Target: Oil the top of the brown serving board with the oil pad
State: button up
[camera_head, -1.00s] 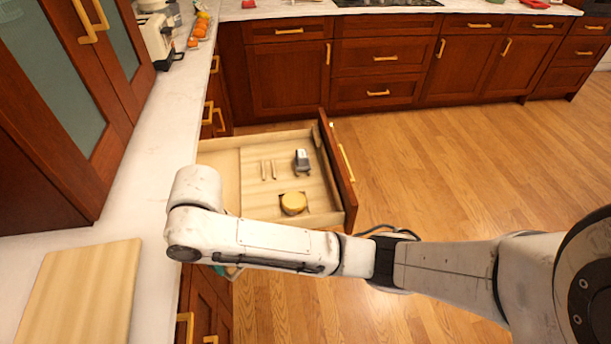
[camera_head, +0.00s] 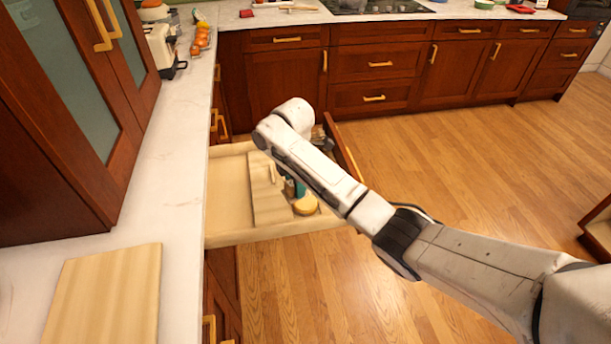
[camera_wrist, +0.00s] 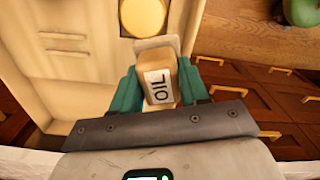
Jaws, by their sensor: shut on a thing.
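My gripper (camera_wrist: 160,92) has teal fingers and is shut on the oil pad (camera_wrist: 158,88), a tan block with a white "OIL" label. In the head view my arm reaches over the open drawer and hides most of the gripper and pad; a bit of teal (camera_head: 291,187) shows below the arm. A light tan wooden board (camera_head: 104,295) lies flat on the white counter at lower left, far from the gripper. Another flat wooden piece (camera_head: 266,190) lies in the drawer; I cannot tell which is the serving board.
The open drawer (camera_head: 228,239) holds a round yellow thing (camera_head: 306,205), also in the wrist view (camera_wrist: 143,16), just beyond the pad. A toaster (camera_head: 161,48) and several orange items (camera_head: 201,37) stand at the counter's far end. Tall cabinets (camera_head: 50,140) border the counter at left.

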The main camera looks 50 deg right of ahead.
jog(key=d+n, duration=0.3)
jog(key=n, duration=0.1)
jog(key=shift+w+d+f, duration=0.3)
jog(key=shift+w+f, duration=0.05)
jog(key=shift+f, duration=0.05)
jog(key=shift+n, duration=0.7)
jog(key=f+b, duration=0.4)
jog(key=d+f+b, duration=0.1)
jog(key=f+b, duration=0.1)
jog(key=shift+f, duration=0.2)
jog(key=shift+f, duration=0.55)
dwell(1.5)
notch_tip(320, 180, up, 7)
jog(key=p, duration=0.6)
dwell(0.3)
dwell(0.8)
